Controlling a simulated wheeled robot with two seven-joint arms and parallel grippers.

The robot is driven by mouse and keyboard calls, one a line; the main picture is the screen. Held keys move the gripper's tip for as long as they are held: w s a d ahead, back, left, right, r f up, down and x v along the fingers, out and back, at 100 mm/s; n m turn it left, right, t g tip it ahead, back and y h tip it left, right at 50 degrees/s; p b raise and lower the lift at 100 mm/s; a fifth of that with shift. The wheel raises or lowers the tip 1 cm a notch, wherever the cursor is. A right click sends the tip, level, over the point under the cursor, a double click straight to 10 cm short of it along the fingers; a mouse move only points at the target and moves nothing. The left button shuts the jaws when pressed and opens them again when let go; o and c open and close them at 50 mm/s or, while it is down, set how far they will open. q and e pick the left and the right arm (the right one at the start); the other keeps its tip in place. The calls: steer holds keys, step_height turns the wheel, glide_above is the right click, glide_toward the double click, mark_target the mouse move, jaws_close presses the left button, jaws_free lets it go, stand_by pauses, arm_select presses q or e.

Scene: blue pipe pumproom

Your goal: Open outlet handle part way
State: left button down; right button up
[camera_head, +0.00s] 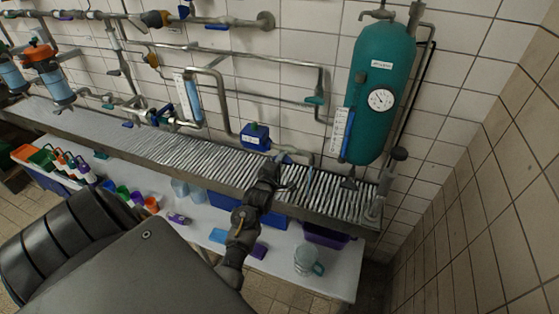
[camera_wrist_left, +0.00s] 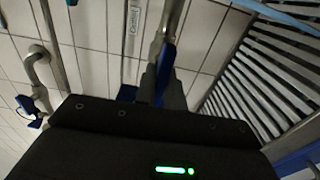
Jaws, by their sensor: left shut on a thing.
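The outlet handle is a narrow blue lever on a grey metal pipe. In the left wrist view the blue lever (camera_wrist_left: 165,62) stands between the dark fingers of my left gripper (camera_wrist_left: 163,88), which is shut on it. In the head view a small blue part of the outlet handle (camera_head: 282,156) shows at the tip of my left gripper (camera_head: 277,169), just above the slatted grate. My gripper hides most of the handle there, and its exact angle is hard to tell. The outlet pipe (camera_head: 308,157) curves down beside it. My right gripper is not in view.
The long slatted grate (camera_head: 150,143) runs below the pipes along the tiled wall. A teal pressure tank (camera_head: 378,90) stands to the right of the handle. A blue box (camera_head: 255,137) sits to its left. A white table (camera_head: 340,274) with containers stands below.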

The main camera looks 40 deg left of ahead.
arm_select(q)
steer(key=shift+a, duration=0.1)
steer(key=c, duration=1.5)
jaws_free()
steer(key=shift+s, duration=0.1)
steer(key=shift+s+d+f, duration=0.1)
steer(key=shift+s+d, duration=0.1)
steer(key=shift+s, duration=0.1)
steer(key=b+v, duration=0.2)
steer(key=v, duration=0.8)
